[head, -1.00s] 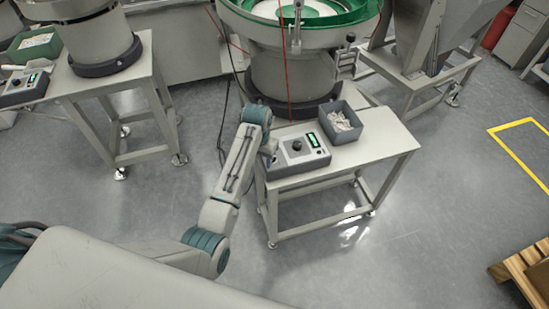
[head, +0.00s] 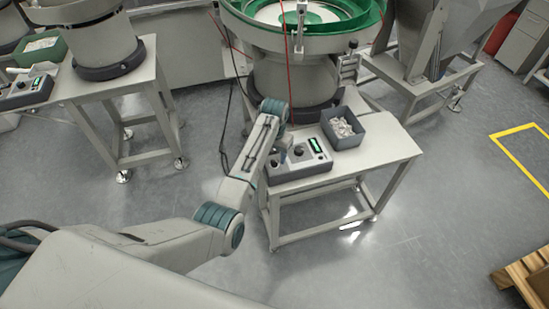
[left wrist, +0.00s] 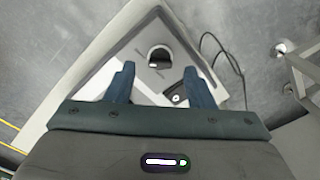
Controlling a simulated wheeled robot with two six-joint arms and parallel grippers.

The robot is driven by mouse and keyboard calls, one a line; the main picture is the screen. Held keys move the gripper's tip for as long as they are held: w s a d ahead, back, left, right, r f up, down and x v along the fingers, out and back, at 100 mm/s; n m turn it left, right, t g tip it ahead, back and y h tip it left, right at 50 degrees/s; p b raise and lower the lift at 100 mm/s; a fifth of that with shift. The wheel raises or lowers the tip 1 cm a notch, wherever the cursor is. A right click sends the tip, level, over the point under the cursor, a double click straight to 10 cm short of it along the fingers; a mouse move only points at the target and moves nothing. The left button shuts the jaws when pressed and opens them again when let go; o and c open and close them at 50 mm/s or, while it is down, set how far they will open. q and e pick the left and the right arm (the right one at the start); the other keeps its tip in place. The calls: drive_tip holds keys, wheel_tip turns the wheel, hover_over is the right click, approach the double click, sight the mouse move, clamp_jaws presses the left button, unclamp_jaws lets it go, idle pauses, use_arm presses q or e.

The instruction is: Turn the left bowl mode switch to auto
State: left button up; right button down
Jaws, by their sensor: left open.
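A grey control box (head: 303,162) with a dark knob (head: 300,151) and a green-lit display (head: 316,145) sits on the middle table. My left gripper (head: 281,155) is over the left end of this box, largely hidden by its own wrist. In the left wrist view its two blue fingers (left wrist: 159,78) are apart, with nothing held between them. A dark round knob (left wrist: 158,57) on the box shows just beyond the fingertips. A smaller dark fitting (left wrist: 178,98) on the box shows between the fingers, partly hidden; I cannot read any label. My right gripper is not in view.
A grey bin of pale parts (head: 344,128) stands right of the box. A green-rimmed bowl feeder (head: 300,40) rises behind. Another table (head: 105,82) at left carries a second control box (head: 27,94) and a green bin (head: 38,48). Dark cables hang beside the middle table.

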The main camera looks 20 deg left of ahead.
sight(274, 163)
use_arm(q)
drive_tip(key=shift+f, duration=1.45)
drive_tip(key=c, duration=1)
